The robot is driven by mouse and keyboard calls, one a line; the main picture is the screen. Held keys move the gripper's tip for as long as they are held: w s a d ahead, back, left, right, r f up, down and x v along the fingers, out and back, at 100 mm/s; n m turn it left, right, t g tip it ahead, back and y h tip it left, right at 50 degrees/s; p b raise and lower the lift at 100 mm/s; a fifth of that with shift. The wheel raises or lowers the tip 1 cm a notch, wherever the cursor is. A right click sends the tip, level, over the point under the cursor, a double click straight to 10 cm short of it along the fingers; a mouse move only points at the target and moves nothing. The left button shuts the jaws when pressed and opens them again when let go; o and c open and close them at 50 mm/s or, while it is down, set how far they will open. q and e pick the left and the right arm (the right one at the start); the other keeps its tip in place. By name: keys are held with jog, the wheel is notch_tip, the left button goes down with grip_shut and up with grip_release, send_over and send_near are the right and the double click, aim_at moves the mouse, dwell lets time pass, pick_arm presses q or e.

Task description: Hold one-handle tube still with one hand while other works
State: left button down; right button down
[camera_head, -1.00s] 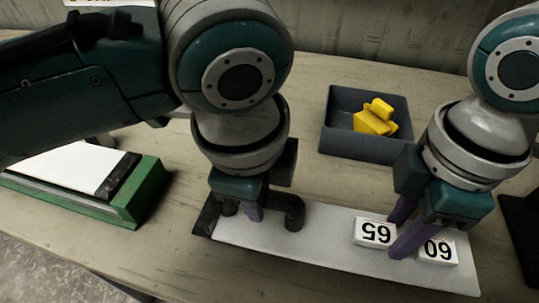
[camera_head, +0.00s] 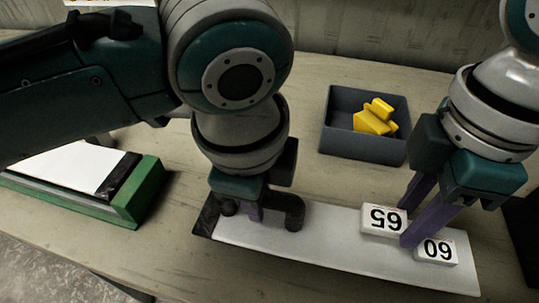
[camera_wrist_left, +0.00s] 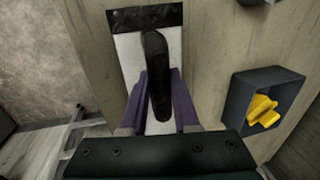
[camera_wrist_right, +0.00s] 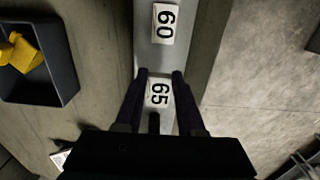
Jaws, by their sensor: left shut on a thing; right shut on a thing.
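The one-handle tube (camera_head: 330,245) is a long white half-pipe or tray lying on the table, with a black end (camera_head: 206,215) and one black handle (camera_head: 293,212). My left gripper (camera_wrist_left: 160,78) is shut on the handle (camera_wrist_left: 156,75) near the black end. A white block marked 65 (camera_head: 382,220) is at the tube's right part. My right gripper (camera_wrist_right: 160,75) is shut on this block, with a purple finger on each side. I cannot tell whether the block is clear of the tube. A second block, marked 60 (camera_head: 436,250), sits on the tube just to the right.
A grey bin (camera_head: 345,143) holding yellow pieces (camera_head: 374,118) stands behind the tube. A green-edged tray with a white sheet (camera_head: 70,170) lies at the left. A dark object (camera_head: 523,235) is at the right edge. The table between tube and bin is clear.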

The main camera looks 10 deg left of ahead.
jog(key=shift+r, duration=1.5)
pick_arm(q)
jog(key=c, duration=0.6)
grip_release()
jog(key=r, duration=0.4)
jog(key=s+r, duration=0.1)
jog(key=r, duration=0.3)
jog(key=s+r, duration=0.1)
jog(key=r, duration=0.2)
jog(key=shift+s+r, duration=0.2)
jog(key=shift+r, duration=0.2)
pick_arm(e)
jog(key=shift+r, duration=0.1)
